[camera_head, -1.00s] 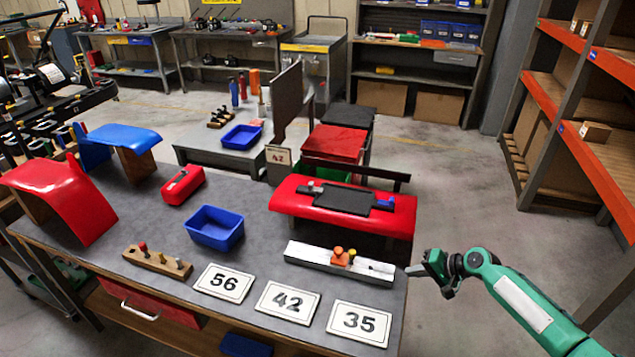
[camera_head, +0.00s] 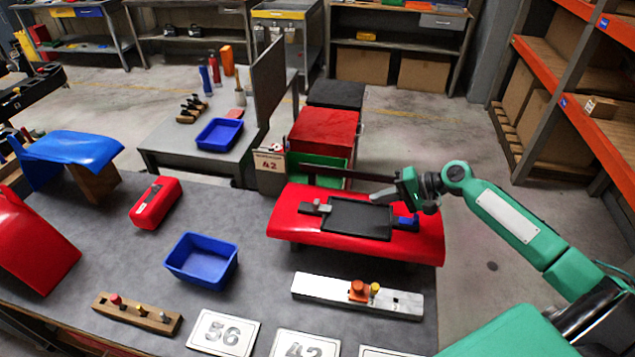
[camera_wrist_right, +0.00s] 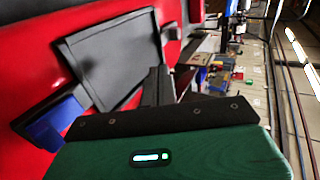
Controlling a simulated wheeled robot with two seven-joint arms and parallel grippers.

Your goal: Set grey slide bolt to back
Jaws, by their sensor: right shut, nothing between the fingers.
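The red curved panel (camera_head: 283,216) lies on the workbench with a black plate (camera_head: 359,217) on top. The small grey slide bolt (camera_head: 316,208) sits at the plate's left side. A blue bolt (camera_head: 407,222) sits at its right side. My right gripper (camera_head: 374,196) is shut and empty, over the plate's back right part, nearer the blue bolt than the grey one. In the right wrist view the shut fingers (camera_wrist_right: 157,86) show beside the black plate (camera_wrist_right: 118,62), with the blue bolt (camera_wrist_right: 55,122) at left. My left gripper is out of view.
A white bar (camera_head: 330,291) with orange and yellow knobs lies in front of the panel. A blue bin (camera_head: 201,261), red case (camera_head: 155,203) and wooden block (camera_head: 137,315) lie to the left. An upright dark board (camera_head: 268,95) stands behind. Bare bench lies left of the panel.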

